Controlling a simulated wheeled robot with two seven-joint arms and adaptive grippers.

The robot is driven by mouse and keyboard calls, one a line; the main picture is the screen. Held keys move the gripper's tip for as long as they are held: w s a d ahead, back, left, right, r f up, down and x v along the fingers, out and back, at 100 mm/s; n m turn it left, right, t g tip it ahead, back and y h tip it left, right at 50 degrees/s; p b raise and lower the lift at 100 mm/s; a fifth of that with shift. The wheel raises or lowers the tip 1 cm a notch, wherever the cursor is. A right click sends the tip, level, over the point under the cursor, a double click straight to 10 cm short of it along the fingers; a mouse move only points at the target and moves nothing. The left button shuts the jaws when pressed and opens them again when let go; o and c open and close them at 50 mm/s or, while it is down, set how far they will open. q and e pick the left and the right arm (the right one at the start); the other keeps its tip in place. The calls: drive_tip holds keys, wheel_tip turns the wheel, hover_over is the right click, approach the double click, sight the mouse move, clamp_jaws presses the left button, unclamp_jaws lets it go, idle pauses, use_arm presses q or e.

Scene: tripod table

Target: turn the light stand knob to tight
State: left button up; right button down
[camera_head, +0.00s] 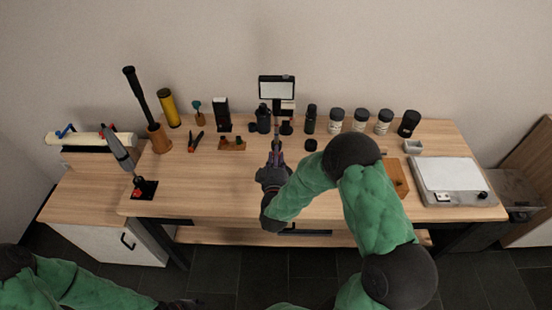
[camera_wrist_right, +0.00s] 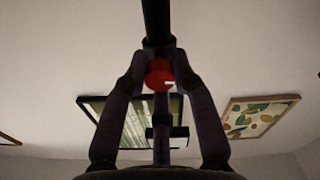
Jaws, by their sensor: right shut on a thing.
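The light stand's red knob (camera_wrist_right: 159,75) shows in the right wrist view, on a dark upright pole (camera_wrist_right: 157,22). A short pale mark on the knob points to the right. My right gripper (camera_wrist_right: 160,70) is shut on the knob, one finger on each side. In the head view my right gripper (camera_head: 277,157) reaches toward the back of the table, below a lit panel (camera_head: 277,89); the knob is hidden there. My left gripper (camera_head: 185,304) is at the bottom edge, dark and partly cut off, away from the table.
Several jars and bottles (camera_head: 336,121) stand along the back of the wooden table (camera_head: 230,185). A black-handled tool (camera_head: 138,95) and a yellow tube (camera_head: 169,108) stand at the left. A grey device (camera_head: 450,180) is at the right. The front left of the tabletop is mostly clear.

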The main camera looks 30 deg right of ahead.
drive_tip(key=shift+f+m+b, duration=0.2)
drive_tip(key=shift+m+b, duration=5.35)
drive_tip(key=shift+m, duration=1.95)
drive_tip(key=c, duration=1)
unclamp_jaws()
drive_tip(key=shift+r, duration=0.1)
drive_tip(key=shift+s+a, duration=0.1)
drive_tip(key=v, duration=1.2)
